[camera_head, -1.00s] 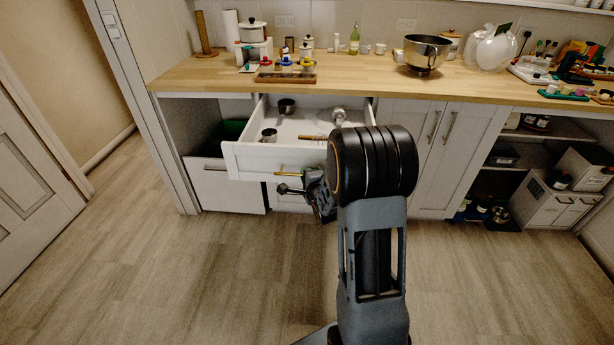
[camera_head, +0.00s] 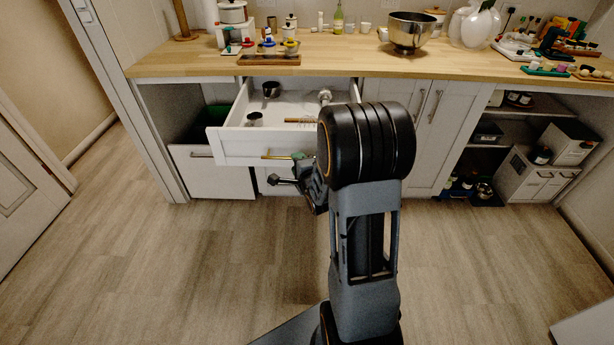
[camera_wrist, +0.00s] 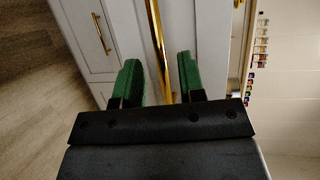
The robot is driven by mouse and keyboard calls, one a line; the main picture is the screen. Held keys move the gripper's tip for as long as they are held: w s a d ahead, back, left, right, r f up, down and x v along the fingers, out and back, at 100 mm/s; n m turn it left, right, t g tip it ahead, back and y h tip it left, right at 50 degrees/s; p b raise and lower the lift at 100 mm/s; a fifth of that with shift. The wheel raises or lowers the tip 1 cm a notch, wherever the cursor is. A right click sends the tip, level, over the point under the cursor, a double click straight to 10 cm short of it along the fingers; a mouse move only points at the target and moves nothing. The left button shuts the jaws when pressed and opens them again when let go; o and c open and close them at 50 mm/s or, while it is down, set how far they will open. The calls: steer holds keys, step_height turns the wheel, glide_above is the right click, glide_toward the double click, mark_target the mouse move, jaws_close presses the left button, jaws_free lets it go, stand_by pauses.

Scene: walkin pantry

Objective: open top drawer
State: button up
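The top drawer (camera_head: 262,144) is white and stands pulled well out from under the wooden counter. Its inside shows two dark cups and other small items. Its brass bar handle (camera_head: 280,156) is on the drawer front, and in the wrist view the handle (camera_wrist: 158,45) runs between my green fingertips. My gripper (camera_wrist: 158,68) is open around the handle, with a visible gap on each side. In the head view my gripper (camera_head: 304,164) is at the handle's right part, partly hidden by my arm.
The wooden counter (camera_head: 340,68) carries a metal bowl (camera_head: 410,30), jars and bottles. A lower drawer (camera_head: 276,178) is below the top drawer. A white bin front (camera_head: 212,172) stands out at left. Cabinet doors (camera_head: 437,150) are shut at right. The floor (camera_head: 200,270) in front is clear.

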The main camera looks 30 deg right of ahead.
steer(key=p+v, duration=1)
steer(key=p, duration=0.6)
steer(key=shift+p, duration=0.35)
steer(key=shift+s+r, duration=0.1)
